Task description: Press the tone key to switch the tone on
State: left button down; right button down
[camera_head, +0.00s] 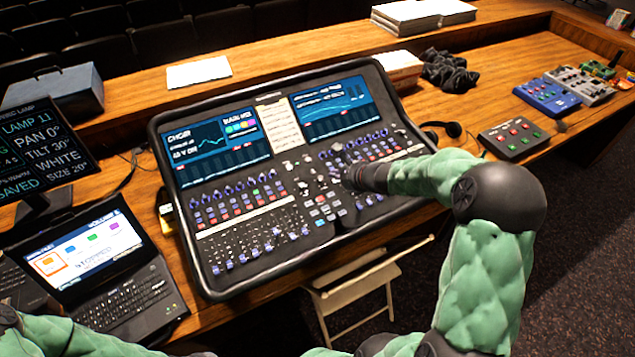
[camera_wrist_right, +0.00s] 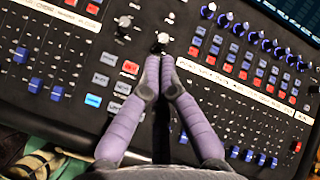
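The mixing desk (camera_head: 300,283) is a black console with screens, faders and rows of keys. My right gripper (camera_head: 350,179) is over its middle-right part. In the right wrist view my right gripper (camera_wrist_right: 160,62) has its two purple fingers together at the tips, with nothing seen between them. The tips lie just below a silver-topped knob (camera_wrist_right: 160,38); I cannot tell whether they touch the panel. Left of the fingers is a block of small keys, with a red-lit key (camera_wrist_right: 130,67) and a cyan-lit key (camera_wrist_right: 93,100). Their labels are too small to read, so I cannot tell which is the tone key. My left gripper is out of view.
A laptop (camera_head: 125,300) and a lamp display (camera_head: 40,150) stand left of the desk. Headphones (camera_head: 452,129), a grey box with coloured buttons (camera_head: 513,138) and a blue pedal (camera_head: 547,97) lie to the right. A folding chair (camera_head: 362,290) stands in front.

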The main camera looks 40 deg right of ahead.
aim_at(331, 195)
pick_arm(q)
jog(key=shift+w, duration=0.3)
pick_arm(e)
jog(key=shift+w+r, duration=0.25)
jog(key=shift+w, duration=0.05)
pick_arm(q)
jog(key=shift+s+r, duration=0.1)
pick_arm(e)
jog(key=shift+f, duration=0.15)
